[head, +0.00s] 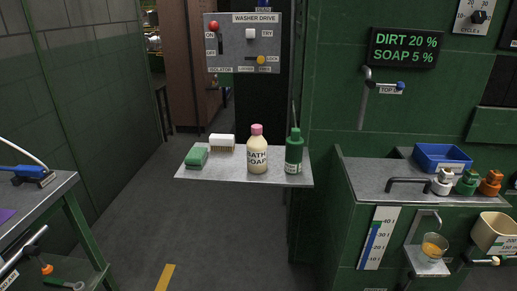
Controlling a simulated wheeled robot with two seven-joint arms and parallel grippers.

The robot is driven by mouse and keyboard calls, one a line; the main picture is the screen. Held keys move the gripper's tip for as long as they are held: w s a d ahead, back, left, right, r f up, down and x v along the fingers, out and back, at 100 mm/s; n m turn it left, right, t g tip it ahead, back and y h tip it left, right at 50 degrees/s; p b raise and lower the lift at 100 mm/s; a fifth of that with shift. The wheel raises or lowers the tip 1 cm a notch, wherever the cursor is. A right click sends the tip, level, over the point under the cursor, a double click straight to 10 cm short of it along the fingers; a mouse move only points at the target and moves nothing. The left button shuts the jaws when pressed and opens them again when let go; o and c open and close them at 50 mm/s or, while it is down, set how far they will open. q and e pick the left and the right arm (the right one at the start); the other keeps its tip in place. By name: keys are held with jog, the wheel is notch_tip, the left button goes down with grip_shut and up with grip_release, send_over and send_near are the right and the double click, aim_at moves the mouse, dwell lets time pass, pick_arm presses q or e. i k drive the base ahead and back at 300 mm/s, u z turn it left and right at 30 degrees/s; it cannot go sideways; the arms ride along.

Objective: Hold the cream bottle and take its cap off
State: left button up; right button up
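The cream bottle (257,157), labelled as bath soap, stands upright on a grey shelf (225,174). Its pink cap (257,129) sits on top of the bottle. Neither of my grippers shows in the head view, so nothing of mine is seen touching the bottle.
A green bottle (294,154) stands close to the right of the cream bottle. The washer drive panel (242,43) hangs above the shelf. A grey counter (365,177) is at right, a bench (50,195) at left.

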aim_at(256, 145)
jog(key=k, duration=0.35)
jog(key=u, duration=1.1)
jog(key=i, duration=1.4)
jog(key=z, duration=1.05)
jog(key=i, duration=0.65)
jog(key=z, duration=0.65)
